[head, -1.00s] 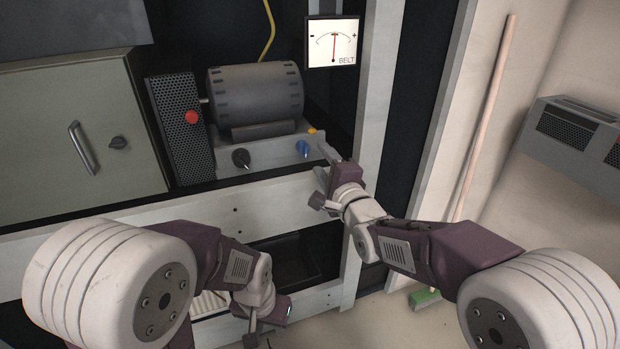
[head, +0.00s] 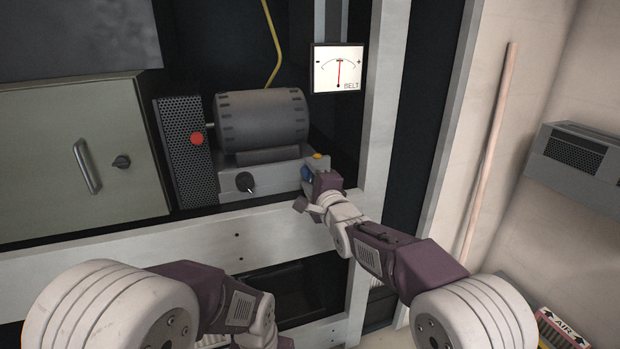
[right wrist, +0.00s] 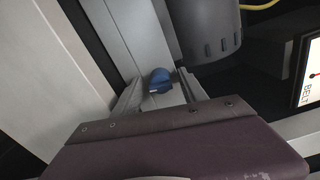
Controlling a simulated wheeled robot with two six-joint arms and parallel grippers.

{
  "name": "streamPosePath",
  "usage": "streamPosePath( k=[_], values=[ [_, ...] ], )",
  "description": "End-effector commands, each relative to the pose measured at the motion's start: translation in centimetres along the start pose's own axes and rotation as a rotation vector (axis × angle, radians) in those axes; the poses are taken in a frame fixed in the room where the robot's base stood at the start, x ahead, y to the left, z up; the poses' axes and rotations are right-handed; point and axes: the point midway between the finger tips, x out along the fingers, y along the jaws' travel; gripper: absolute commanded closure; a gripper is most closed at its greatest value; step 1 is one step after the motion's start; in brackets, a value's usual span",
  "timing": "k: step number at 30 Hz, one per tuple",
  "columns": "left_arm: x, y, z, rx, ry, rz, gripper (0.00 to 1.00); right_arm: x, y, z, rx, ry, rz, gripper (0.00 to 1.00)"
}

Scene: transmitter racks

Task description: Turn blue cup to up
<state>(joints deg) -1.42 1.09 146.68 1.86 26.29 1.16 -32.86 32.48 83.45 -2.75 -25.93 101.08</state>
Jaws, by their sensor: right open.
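The blue cup is a small round blue knob (head: 306,174) on the grey front panel below the motor. In the head view my right gripper (head: 313,184) is in front of it and hides part of it. In the right wrist view the blue knob (right wrist: 160,80) shows between the two fingers of my open right gripper (right wrist: 160,92), with gaps at both sides. I cannot tell how far the fingertips are from the panel. My left arm shows low in the head view, but its fingers are out of frame.
The motor (head: 262,118) is above. A white rack post (head: 377,110) stands right. A BELT meter (head: 338,68) hangs above.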

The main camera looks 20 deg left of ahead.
Motion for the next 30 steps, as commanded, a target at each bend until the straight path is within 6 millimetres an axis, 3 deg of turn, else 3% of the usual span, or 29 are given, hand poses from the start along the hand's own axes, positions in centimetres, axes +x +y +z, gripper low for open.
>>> streamPosePath(
  k=[5, 9, 11, 20, 30],
  values=[
    [-0.02, 0.0, 0.0, 0.0, 0.0, 0.0, 0.64, -0.01, -0.03, 0.0, 0.0, 0.0, 0.0, 0.5],
    [-0.02, 0.0, 0.0, 0.0, 0.0, 0.0, 0.64, -0.02, -0.03, -0.01, 0.0, 0.0, 0.0, 0.89],
    [-0.02, 0.0, 0.0, 0.0, 0.0, 0.0, 0.64, -0.03, -0.02, -0.01, 0.0, 0.0, 0.0, 1.0],
    [-0.09, 0.0, -0.01, 0.0, 0.0, 0.0, 0.64, -0.04, -0.01, -0.02, -0.031, 0.0, 0.001, 1.0],
    [-0.49, 0.01, -0.05, 0.0, 0.0, 0.0, 0.64, -0.04, -0.01, -0.02, -0.256, 0.0, 0.002, 1.0]
  ],
)
